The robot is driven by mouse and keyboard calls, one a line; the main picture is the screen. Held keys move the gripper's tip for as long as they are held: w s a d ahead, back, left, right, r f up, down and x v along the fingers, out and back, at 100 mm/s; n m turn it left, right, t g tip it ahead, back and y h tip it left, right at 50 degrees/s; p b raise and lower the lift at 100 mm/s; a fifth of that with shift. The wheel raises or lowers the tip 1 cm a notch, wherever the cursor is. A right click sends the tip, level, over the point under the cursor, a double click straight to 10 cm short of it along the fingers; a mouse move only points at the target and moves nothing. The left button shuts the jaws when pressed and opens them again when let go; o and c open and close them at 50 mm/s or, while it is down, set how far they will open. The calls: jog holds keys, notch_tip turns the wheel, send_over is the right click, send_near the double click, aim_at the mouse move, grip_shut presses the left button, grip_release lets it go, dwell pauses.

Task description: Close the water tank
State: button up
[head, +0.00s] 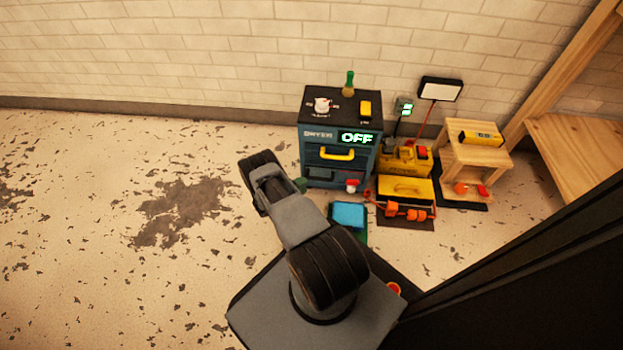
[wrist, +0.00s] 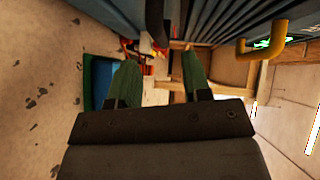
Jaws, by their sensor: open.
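A teal dryer cabinet (head: 312,165) stands against the wall with a lit OFF display (head: 357,138) and a yellow handle (head: 337,154) on its front. No part is plainly labelled as the water tank, and I cannot tell which panel it is or how far it stands out. In the wrist view, the slatted cabinet front (wrist: 215,20) and yellow handle (wrist: 264,42) are at the upper right, turned sideways. My gripper (wrist: 159,65) is open and empty, its green fingers apart and left of the handle. In the head view, my arm mostly hides it near the cabinet's lower left (head: 301,185).
A blue box (head: 348,214) sits in a green tray (head: 361,238) before the cabinet. A red-and-white item (head: 352,186) is close to the cabinet's base. Yellow machines (head: 405,189), orange rolls (head: 404,210) and a wooden stand (head: 471,155) crowd the right. The floor at left is clear.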

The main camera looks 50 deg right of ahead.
jog(key=shift+p+v, duration=0.5)
jog(key=shift+v, duration=2.25)
